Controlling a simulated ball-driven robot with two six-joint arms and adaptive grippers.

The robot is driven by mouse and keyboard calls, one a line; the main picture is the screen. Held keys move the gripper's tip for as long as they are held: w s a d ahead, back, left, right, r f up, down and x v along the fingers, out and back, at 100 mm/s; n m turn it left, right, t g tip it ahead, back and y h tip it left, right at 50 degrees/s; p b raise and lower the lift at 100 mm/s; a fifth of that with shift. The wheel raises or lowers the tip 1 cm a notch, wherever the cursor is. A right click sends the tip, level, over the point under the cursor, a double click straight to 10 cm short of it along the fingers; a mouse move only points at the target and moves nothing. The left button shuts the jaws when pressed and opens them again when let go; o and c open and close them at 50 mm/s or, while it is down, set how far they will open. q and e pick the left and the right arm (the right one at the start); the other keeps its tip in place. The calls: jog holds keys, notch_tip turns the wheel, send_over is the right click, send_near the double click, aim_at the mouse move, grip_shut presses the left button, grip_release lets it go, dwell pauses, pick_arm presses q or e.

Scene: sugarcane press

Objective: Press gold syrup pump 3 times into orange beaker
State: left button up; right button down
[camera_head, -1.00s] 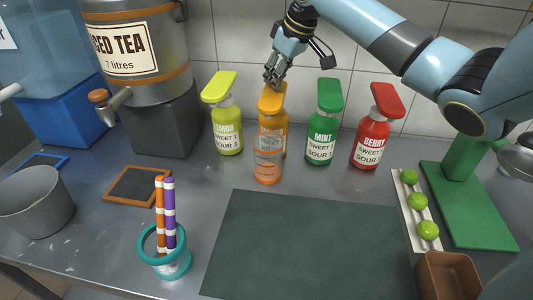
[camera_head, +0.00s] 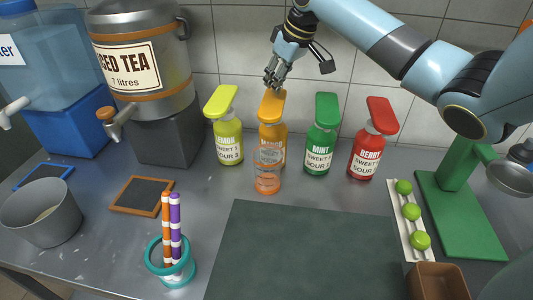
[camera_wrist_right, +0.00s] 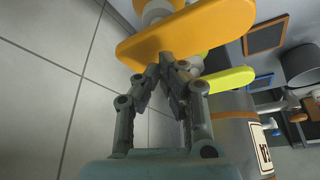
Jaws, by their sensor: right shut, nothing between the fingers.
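The gold syrup pump (camera_head: 271,106) tops the mango bottle (camera_head: 273,131), which stands upright on the counter. The orange beaker (camera_head: 267,178), clear with orange bands, stands directly in front of the bottle and hides its lower part. Its fill level is hard to tell. My right gripper (camera_head: 270,83) is shut and empty, at the top of the gold pump head. In the right wrist view its fingertips (camera_wrist_right: 167,57) meet the edge of the gold pump head (camera_wrist_right: 195,30); whether they touch is unclear. My left gripper is not in view.
The lemon bottle (camera_head: 228,141) stands left, the mint (camera_head: 320,149) and berry (camera_head: 366,154) bottles right. A dark mat (camera_head: 305,250) lies in front. A tea dispenser (camera_head: 150,65), grey bucket (camera_head: 40,215) and ring holder with striped sticks (camera_head: 170,265) are left.

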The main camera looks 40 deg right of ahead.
aim_at(276, 97)
jog(key=shift+f, duration=0.15)
jog(key=shift+f+b, duration=0.5)
jog(key=shift+f, duration=1.5)
jog(key=shift+s+r, duration=0.1)
notch_tip(276, 97, up, 4)
jog(key=p, duration=0.5)
jog(key=shift+r, duration=0.1)
